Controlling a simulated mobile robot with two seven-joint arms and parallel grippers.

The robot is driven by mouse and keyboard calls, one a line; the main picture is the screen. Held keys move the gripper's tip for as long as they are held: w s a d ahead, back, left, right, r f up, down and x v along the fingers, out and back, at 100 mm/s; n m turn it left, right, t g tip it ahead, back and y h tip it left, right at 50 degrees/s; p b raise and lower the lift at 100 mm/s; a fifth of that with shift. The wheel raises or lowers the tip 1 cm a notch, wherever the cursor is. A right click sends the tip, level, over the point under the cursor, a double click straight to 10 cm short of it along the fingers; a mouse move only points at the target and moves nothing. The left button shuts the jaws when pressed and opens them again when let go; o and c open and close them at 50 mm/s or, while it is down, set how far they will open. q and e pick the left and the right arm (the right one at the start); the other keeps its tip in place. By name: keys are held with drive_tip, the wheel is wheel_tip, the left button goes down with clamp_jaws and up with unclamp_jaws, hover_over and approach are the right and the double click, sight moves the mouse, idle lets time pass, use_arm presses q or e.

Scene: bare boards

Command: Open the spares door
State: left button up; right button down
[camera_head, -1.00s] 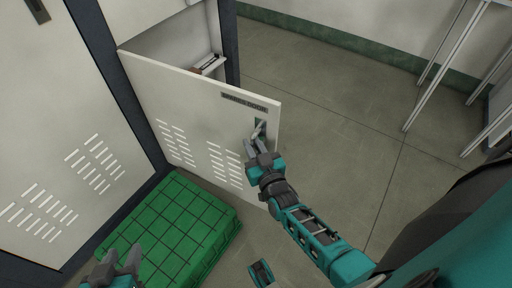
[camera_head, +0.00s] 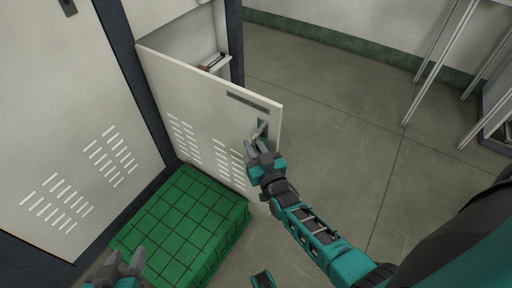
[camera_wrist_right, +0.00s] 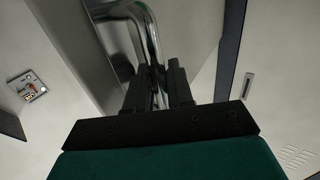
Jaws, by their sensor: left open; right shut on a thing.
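The spares door (camera_head: 200,105) is a pale vented locker door with a dark label strip (camera_head: 247,102) near its top edge. It stands ajar, swung out from the dark frame, with the inside of the locker showing above and behind it. My right gripper (camera_head: 254,146) is shut on the door's metal handle (camera_head: 262,130). In the right wrist view the chrome handle (camera_wrist_right: 152,50) passes between the two dark fingers (camera_wrist_right: 158,88). My left gripper (camera_head: 124,264) is open and empty at the bottom left, over the green crate's near edge.
A green gridded crate (camera_head: 182,215) stands on the floor right below the door. A shut locker door (camera_head: 75,110) is at the left. A shelf (camera_head: 215,63) with small items shows inside the locker. Floor (camera_head: 340,110) to the right is clear up to a metal-legged table (camera_head: 440,60).

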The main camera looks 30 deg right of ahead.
drive_tip(key=shift+s+a, duration=0.1)
drive_tip(key=shift+a, duration=0.2)
idle(0.4)
drive_tip(key=c, duration=1.1)
unclamp_jaws()
drive_tip(key=shift+c, duration=0.2)
drive_tip(key=shift+s, duration=0.1)
drive_tip(key=s+p, duration=0.2)
drive_tip(key=s, duration=1)
drive_tip(key=shift+s+a, duration=0.35)
drive_tip(key=shift+r+p, duration=0.1)
drive_tip(key=shift+p, duration=0.2)
